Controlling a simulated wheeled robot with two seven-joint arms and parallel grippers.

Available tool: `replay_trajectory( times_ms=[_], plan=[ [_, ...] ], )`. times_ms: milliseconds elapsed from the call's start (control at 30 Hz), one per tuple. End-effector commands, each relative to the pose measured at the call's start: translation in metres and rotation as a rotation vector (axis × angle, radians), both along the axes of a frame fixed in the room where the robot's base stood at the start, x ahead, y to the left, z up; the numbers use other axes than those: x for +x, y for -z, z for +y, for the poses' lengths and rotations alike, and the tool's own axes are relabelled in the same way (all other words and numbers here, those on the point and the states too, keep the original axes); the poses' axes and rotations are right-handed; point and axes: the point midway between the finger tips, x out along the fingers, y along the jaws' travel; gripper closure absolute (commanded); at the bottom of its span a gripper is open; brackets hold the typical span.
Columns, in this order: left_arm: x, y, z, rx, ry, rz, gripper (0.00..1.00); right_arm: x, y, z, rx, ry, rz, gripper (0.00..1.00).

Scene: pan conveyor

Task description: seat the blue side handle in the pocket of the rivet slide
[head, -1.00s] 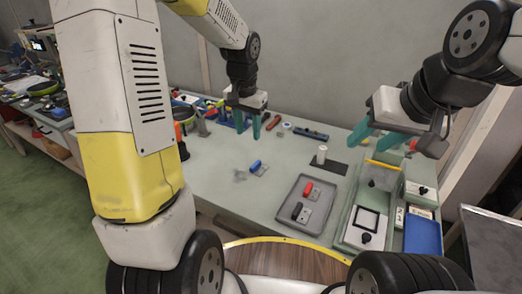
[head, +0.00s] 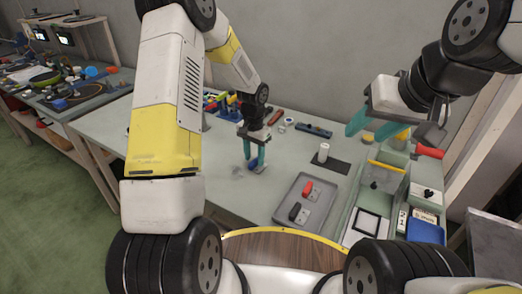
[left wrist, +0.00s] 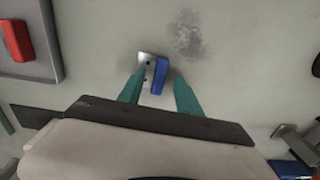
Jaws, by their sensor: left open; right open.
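The blue side handle (head: 253,164) lies on the grey-green table, with a small grey metal plate at its side. In the left wrist view the blue handle (left wrist: 161,75) and its plate (left wrist: 147,66) sit between the fingertips. My left gripper (head: 256,158) is open, pointing down, with its teal fingers either side of the handle and partly hiding it in the head view. My right gripper (head: 369,130) is open and empty, high above the right-hand fixture (head: 388,167) with the yellow bar. This fixture may be the rivet slide; I cannot make out its pocket.
A grey tray (head: 318,222) holds a red handle (head: 307,187) and a black handle (head: 294,211). A white cylinder (head: 323,152) stands on a dark mat behind it. A blue bin (head: 425,231) is at the right. The table left of the tray is mostly clear.

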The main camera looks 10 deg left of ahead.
Motion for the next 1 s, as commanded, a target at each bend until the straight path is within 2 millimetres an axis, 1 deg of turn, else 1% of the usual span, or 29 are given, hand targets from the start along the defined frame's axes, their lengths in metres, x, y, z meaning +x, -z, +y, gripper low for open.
replay_trajectory(
  times_ms=[100, 300, 333, 367, 500, 533, 867, 1000],
  plan=[
    [-0.0001, 0.0076, -0.0002, 0.000, 0.000, 0.000, 0.59, 0.0000, 0.0000, 0.0000, 0.000, 0.000, 0.000, 0.54],
    [0.0000, 0.0080, -0.0001, 0.000, 0.000, -0.001, 0.59, 0.0000, 0.0000, 0.0000, 0.000, 0.000, 0.000, 0.54],
    [0.0000, 0.0079, -0.0002, 0.000, 0.000, -0.001, 0.63, 0.0000, 0.0000, 0.0000, 0.000, 0.000, 0.000, 0.54],
    [0.0000, 0.0079, -0.0002, 0.000, 0.000, -0.001, 0.68, 0.0000, 0.0000, 0.0000, 0.000, 0.000, 0.000, 0.54],
    [-0.0001, 0.0078, -0.0002, 0.000, 0.000, -0.001, 0.96, 0.0000, 0.0000, 0.0000, 0.000, 0.000, 0.000, 0.54],
    [-0.0001, 0.0078, -0.0002, 0.000, 0.000, -0.001, 1.00, 0.0000, 0.0000, 0.0000, 0.000, 0.000, 0.000, 0.54],
    [0.0001, 0.0074, -0.0003, 0.000, 0.000, -0.001, 1.00, 0.0000, 0.0000, 0.0000, 0.000, 0.000, 0.000, 0.54],
    [0.0004, 0.0035, -0.0002, 0.000, 0.000, -0.002, 1.00, 0.0000, 0.0000, 0.0000, 0.000, 0.000, 0.000, 0.54]
  ],
)
